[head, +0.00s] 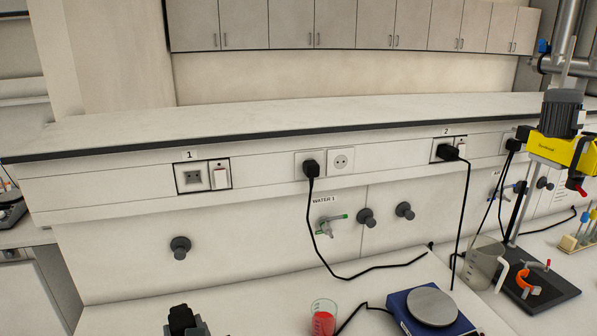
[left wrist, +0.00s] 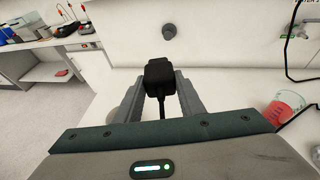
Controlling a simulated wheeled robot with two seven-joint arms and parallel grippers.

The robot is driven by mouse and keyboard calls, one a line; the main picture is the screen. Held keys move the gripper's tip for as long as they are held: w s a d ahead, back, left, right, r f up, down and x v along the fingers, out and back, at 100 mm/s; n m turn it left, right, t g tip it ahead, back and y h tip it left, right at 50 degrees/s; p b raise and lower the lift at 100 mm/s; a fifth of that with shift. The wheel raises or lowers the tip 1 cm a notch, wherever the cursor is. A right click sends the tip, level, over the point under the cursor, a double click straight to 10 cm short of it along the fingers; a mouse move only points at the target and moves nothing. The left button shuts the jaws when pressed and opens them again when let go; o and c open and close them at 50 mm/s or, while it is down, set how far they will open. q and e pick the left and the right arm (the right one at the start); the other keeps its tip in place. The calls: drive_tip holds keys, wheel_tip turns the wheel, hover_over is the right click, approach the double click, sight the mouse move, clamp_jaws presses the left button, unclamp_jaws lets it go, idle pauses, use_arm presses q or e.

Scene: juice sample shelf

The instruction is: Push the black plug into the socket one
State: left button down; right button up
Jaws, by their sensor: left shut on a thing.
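The black plug (left wrist: 159,74) is held between the two fingers of my left gripper (left wrist: 160,92), with its cable running back toward the palm. In the head view my left gripper (head: 187,327) and the plug (head: 181,315) show only at the bottom edge, low and in front of the wall. Socket one (head: 193,178) is in the framed panel under the label 1, beside a white switch. It is empty. The plug is well below the socket and apart from it. My right gripper does not show.
Another black plug (head: 311,169) sits in a middle socket, and one more (head: 448,153) is under label 2. A beaker of red liquid (head: 323,319) and a hotplate (head: 432,307) stand on the bench. A dark wall knob (head: 180,247) sticks out below socket one.

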use_arm(q)
wheel_tip(320, 180, down, 14)
drive_tip(key=b, duration=1)
drive_tip(key=shift+r+b, duration=0.15)
drive_tip(key=shift+b, duration=0.15)
